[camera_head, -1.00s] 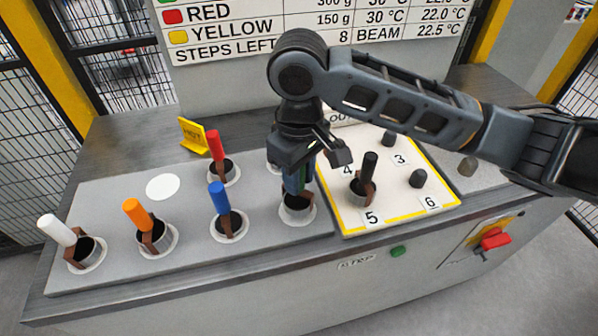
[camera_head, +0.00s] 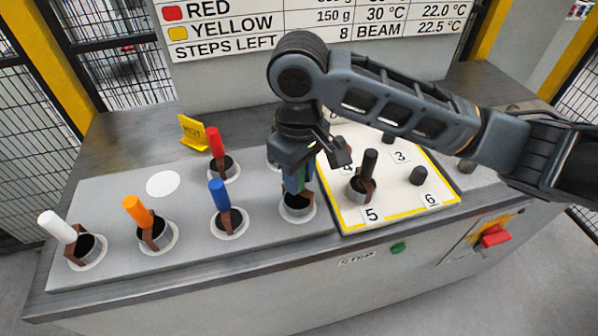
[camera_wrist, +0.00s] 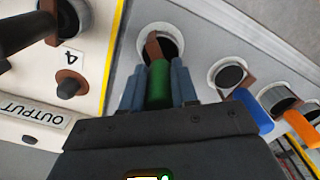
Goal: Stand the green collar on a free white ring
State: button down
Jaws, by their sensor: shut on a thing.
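The green collar is a dark-bored ring (camera_head: 297,204) with a green handle (camera_wrist: 158,85) on a brown bracket. My gripper (camera_head: 298,180) is shut on the handle, one finger on each side in the wrist view. The collar is upright at a white ring (camera_wrist: 146,32) at the right end of the grey plate; I cannot tell whether it touches the plate. A bare white ring (camera_head: 163,183) lies at the back left of the plate. The spot behind my gripper (camera_head: 272,166) is mostly hidden.
The red (camera_head: 216,150), blue (camera_head: 222,200), orange (camera_head: 140,215) and white (camera_head: 58,228) collars stand on other rings. A black-handled collar (camera_head: 363,178) stands at 5 on the cream output board (camera_head: 345,215). A yellow sign (camera_head: 192,130) stands behind the plate.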

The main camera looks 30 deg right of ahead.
jog(key=shift+f+b, duration=0.35)
jog(key=shift+f, duration=0.25)
jog(key=c, duration=0.8)
grip_release()
jog(key=shift+r, duration=3.95)
